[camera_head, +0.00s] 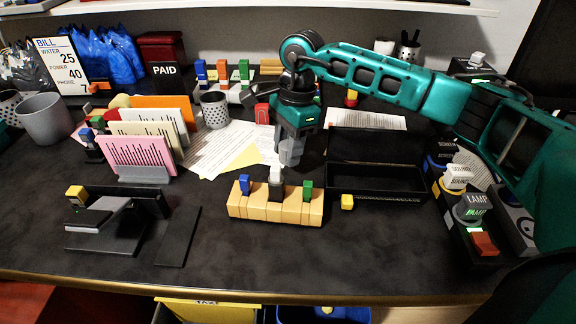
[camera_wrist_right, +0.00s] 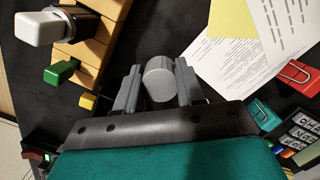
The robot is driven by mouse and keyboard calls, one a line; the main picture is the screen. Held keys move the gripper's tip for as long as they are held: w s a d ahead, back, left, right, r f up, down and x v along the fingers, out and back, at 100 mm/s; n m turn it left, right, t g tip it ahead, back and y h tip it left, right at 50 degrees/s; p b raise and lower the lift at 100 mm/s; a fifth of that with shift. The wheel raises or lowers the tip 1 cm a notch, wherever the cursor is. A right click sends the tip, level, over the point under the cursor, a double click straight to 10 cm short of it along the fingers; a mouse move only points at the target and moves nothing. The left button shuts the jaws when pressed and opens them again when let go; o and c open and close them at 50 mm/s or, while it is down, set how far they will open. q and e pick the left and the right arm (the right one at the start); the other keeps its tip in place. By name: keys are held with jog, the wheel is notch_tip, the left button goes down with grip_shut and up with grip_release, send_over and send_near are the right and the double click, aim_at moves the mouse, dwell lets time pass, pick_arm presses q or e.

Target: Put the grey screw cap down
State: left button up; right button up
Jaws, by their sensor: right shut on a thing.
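Whether the cap touches the desk is hard to tell. My left gripper does not show.
A wooden block (camera_head: 275,207) with blue, white and green pegs stands in front of the gripper. Papers (camera_head: 225,148) lie to the left. The front desk is mostly clear.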

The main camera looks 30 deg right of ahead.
aim_at(286, 177)
jog(key=shift+f+b, duration=0.4)
jog(key=shift+f, duration=1.85)
jog(key=shift+f, duration=0.2)
jog(key=o, duration=1.1)
jog(key=shift+r, duration=0.1)
jog(key=shift+r, duration=0.5)
jog(key=r, duration=0.3)
jog(key=d+r+p, duration=0.1)
jog(key=r, duration=0.3)
jog(key=r+p, duration=0.1)
jog(key=r, duration=0.3)
jog(key=shift+d+r, duration=0.1)
jog(key=shift+d, duration=0.3)
